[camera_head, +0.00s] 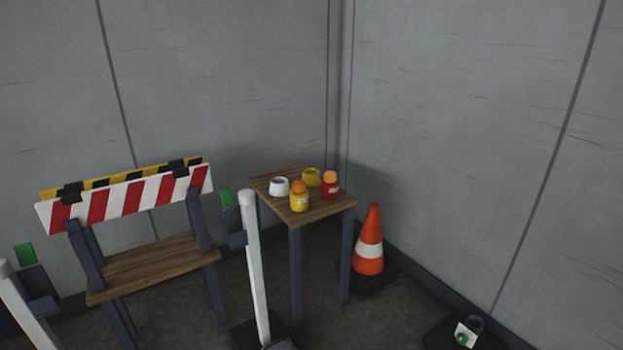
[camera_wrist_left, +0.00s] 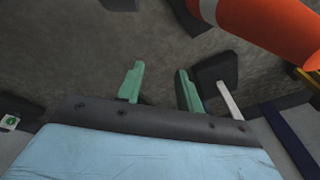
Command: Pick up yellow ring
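A yellow ring (camera_head: 311,177) sits at the back of the small wooden table (camera_head: 322,210) in the head view. A white ring (camera_head: 279,187) stands to its left, and a yellow lamp with an orange top (camera_head: 299,201) stands in front of it. A red lamp with an orange top (camera_head: 331,189) is to its right. My left gripper (camera_wrist_left: 160,69) shows in the left wrist view with its two green fingers apart and nothing between them. The yellow ring is not seen in that view. My right gripper is not in view.
An orange cone (camera_head: 370,240) stands right of the table; an orange cone (camera_wrist_left: 265,25) also shows in the wrist view. A white post (camera_head: 255,265) stands just left of the table. A striped barrier (camera_head: 125,203) is farther left. Grey walls close in behind.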

